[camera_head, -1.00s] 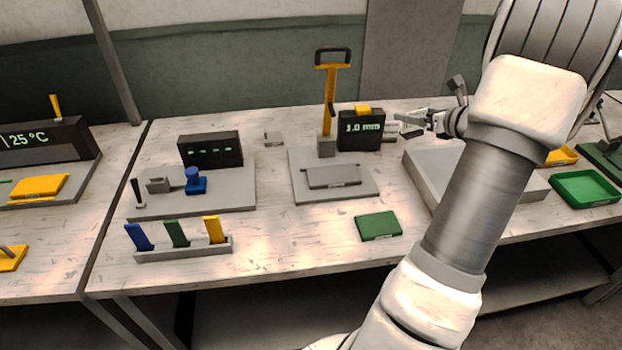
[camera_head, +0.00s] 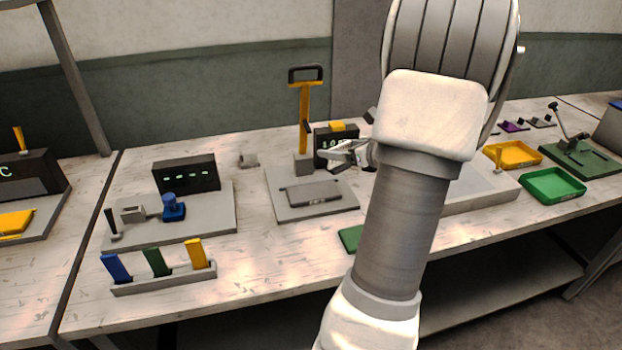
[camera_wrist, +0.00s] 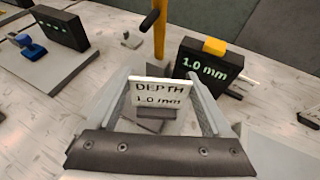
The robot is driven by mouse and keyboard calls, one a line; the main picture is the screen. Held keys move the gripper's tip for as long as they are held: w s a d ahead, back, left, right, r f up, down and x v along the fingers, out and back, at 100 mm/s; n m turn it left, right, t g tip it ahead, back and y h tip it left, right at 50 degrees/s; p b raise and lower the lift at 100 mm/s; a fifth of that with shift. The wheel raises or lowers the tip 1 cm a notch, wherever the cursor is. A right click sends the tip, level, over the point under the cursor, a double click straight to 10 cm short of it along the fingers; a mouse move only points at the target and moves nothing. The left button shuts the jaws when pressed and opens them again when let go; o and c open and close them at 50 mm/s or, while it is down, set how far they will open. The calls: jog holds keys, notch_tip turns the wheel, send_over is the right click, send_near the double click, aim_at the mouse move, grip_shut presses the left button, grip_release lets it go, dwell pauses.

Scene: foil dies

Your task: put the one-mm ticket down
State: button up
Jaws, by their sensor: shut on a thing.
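The one-mm ticket (camera_wrist: 161,92) is a small white card reading "DEPTH 1.0 mm". In the wrist view it stands between the two fingers of my gripper (camera_wrist: 165,88), which is shut on it. A grey block (camera_wrist: 155,114) shows just under the card; I cannot tell if it is part of the ticket. In the head view my gripper (camera_head: 350,154) is in front of the black display box, above the right side of the press plate; the ticket is too small to make out there.
The black display (camera_wrist: 211,66) reads "1.0 mm" and has a yellow block on top. The yellow-handled press (camera_head: 304,115) stands left of it on a grey plate (camera_head: 286,206). A rack with blue, green and yellow tags (camera_head: 165,280) is at front left. A green tray (camera_head: 552,186) is at right.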

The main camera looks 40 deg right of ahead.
jog(key=w+a+f, duration=0.2)
jog(key=w, duration=0.1)
jog(key=w+a+f+b, duration=0.1)
jog(key=w+f, duration=0.1)
jog(key=shift+a, duration=0.35)
jog(key=shift+f+b, duration=0.35)
jog(key=shift+f, duration=1.55)
jog(key=shift+f, duration=0.2)
jog(key=o, duration=1.1)
jog(key=shift+r, duration=0.1)
